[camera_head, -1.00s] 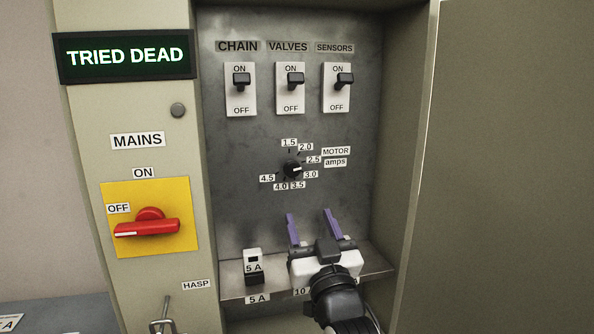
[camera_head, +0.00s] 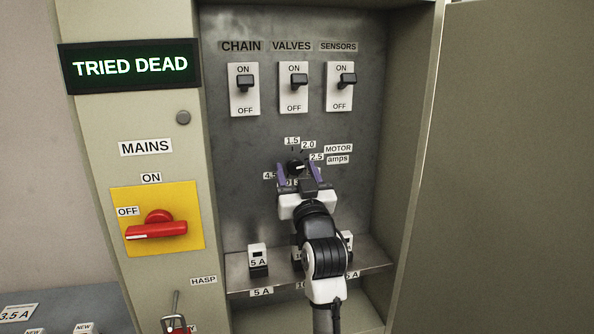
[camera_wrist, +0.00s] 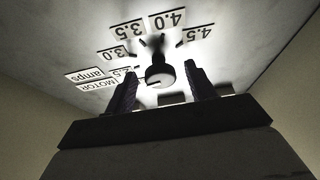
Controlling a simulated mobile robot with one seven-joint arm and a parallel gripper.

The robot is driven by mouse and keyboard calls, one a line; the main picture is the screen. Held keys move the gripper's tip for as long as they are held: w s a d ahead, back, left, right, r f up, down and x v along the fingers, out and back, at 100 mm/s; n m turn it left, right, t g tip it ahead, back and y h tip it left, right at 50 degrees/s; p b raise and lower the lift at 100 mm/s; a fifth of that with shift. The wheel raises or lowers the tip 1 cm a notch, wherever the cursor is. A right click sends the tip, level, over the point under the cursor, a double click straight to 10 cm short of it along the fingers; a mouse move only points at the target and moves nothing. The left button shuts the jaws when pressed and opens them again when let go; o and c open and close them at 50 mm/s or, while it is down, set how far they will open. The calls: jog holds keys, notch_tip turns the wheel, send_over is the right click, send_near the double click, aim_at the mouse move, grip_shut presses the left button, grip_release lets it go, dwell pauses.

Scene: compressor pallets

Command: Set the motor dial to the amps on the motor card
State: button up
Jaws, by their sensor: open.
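The black motor dial (camera_head: 297,166) is on the grey back panel, ringed by amp labels from 1.5 to 4.5. Its white mark points roughly right, near 2.5 to 3.0; the exact setting is unclear. My gripper (camera_head: 297,174) is open, with its purple fingers on either side of the dial and hiding some lower labels. In the wrist view the dial (camera_wrist: 160,73) is between the two fingers, with gaps; contact is not visible. A card (camera_head: 17,313) at lower left reads 3.5 A; its small heading is unreadable.
Three switches, chain (camera_head: 244,82), valves (camera_head: 299,81) and sensors (camera_head: 346,81), are up at ON. The red mains handle (camera_head: 156,230) lies near OFF. A sign (camera_head: 130,66) reads TRIED DEAD. A 5 A fuse (camera_head: 257,257) stands on the shelf (camera_head: 238,277). Cabinet walls flank the arm.

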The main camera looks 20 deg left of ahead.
jog(key=c, duration=1)
jog(key=shift+o, duration=0.2)
jog(key=shift+m+p, duration=0.3)
jog(key=shift+m, duration=0.1)
